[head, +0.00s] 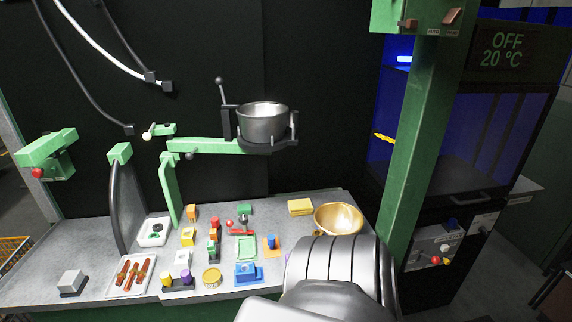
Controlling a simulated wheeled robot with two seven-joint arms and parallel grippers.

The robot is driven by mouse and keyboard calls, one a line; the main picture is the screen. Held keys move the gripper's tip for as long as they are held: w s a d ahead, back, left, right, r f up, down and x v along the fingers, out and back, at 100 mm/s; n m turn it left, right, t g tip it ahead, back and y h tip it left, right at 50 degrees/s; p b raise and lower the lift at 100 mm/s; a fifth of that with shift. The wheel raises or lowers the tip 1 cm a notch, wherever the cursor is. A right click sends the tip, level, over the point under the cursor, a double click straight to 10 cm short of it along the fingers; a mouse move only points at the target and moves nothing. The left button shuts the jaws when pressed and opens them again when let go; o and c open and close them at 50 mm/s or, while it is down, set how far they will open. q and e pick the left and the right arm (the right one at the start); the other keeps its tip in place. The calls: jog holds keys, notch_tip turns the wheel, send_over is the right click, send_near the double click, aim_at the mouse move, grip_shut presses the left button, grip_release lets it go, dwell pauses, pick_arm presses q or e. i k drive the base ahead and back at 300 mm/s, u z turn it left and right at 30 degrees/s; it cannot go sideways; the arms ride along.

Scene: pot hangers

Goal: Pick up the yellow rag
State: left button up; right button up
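A small folded yellow piece that looks like the rag (300,207) lies flat near the back of the grey table, just left of a gold bowl. A thick dark part of my arm rises from the bottom edge right of centre, in front of the bowl and the table's front right. The yellow piece shows clear of the arm, with a visible gap between them. Neither of my grippers can be made out. Whatever lies behind the dark arm part is hidden.
The gold bowl (338,218) stands at the table's back right. A green arm (205,146) holds a metal pot (263,122) above the table. Small coloured blocks and a white tray (132,275) crowd the table (84,242). A green post (413,150) stands right, before a blue-lit cabinet.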

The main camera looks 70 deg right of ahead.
aim_at(303, 206)
jog(key=z, duration=0.4)
jog(key=i, duration=0.65)
jog(key=z, duration=1.1)
jog(key=i, duration=0.35)
jog(key=z, duration=0.4)
